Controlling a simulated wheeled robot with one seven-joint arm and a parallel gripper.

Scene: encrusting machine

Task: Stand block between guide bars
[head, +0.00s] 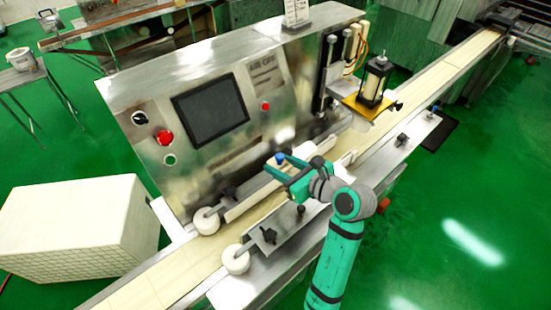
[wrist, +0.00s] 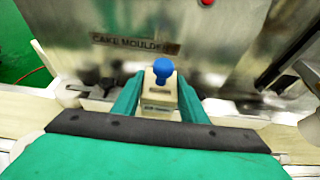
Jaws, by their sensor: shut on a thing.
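My gripper (head: 284,168) is over the conveyor, in front of the machine panel. In the wrist view my gripper (wrist: 160,100) is shut on a cream block (wrist: 158,104) with a blue knob on top, which stands upright between the two teal fingers. In the head view only the blue knob (head: 280,158) shows clearly; the fingers hide the rest. The rear guide bar (head: 248,200) runs along the belt's machine side. The front guide bar (head: 278,237) runs along the near side, partly behind my arm. I cannot tell whether the block touches the belt.
The pale conveyor belt (head: 160,286) runs diagonally from lower left to upper right. White rollers (head: 236,259) sit at the bars' left ends. A press unit (head: 374,82) stands over the belt farther right. The steel control panel (head: 215,120) rises close behind my gripper.

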